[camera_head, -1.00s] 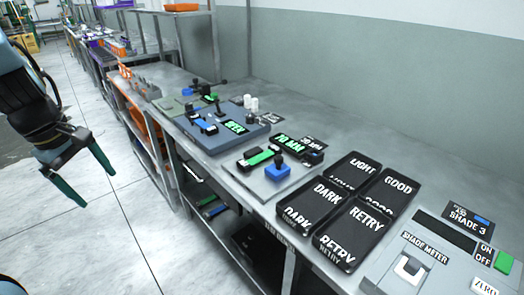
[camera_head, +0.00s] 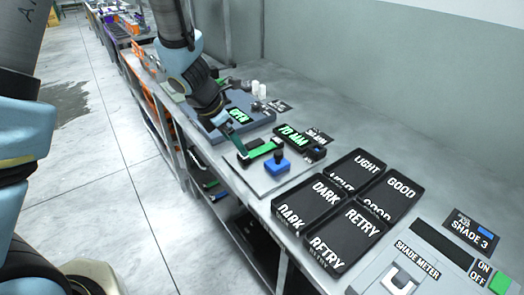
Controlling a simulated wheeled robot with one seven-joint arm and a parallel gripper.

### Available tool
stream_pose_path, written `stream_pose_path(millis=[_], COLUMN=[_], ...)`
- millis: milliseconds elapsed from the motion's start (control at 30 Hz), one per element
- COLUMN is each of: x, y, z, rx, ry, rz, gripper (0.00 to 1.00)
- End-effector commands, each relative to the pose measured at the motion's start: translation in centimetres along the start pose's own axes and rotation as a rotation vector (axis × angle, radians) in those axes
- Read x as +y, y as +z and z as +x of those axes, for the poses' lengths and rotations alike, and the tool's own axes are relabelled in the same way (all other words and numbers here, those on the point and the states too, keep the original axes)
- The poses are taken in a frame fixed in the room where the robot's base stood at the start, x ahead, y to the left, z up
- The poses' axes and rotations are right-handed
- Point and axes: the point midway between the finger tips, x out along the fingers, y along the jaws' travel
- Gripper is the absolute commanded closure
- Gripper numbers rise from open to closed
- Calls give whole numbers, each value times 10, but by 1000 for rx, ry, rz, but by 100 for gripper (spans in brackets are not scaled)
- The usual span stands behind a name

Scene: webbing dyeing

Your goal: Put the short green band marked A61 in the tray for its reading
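A short green band (camera_head: 261,151) lies on a grey plate (camera_head: 250,177) beside a blue block with a dark knob (camera_head: 278,163). No A61 mark is legible on it. Four-way black trays stand to the right: LIGHT (camera_head: 355,163), GOOD (camera_head: 402,184), DARK (camera_head: 312,191) and RETRY (camera_head: 357,217). Their floors look empty. The shade meter (camera_head: 412,262) is at the lower right.
A display reading 70 MM (camera_head: 291,137) stands behind the band. A blue-grey unit with a green display (camera_head: 238,112) is beyond my gripper. A SHADE 3 card (camera_head: 470,232) and ON/OFF labels (camera_head: 480,272) lie by the meter.

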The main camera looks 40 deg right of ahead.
Motion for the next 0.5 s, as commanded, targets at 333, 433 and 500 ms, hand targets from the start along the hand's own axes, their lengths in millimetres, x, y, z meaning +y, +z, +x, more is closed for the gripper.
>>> stream_pose_path(millis=[333, 433, 500], x=[-2, -2, -2], y=[1, 1, 1], z=[33, 48, 55], rx=[3, 3, 1], ry=[-1, -1, -1], rz=[0, 0, 1], gripper=[7, 7, 7])
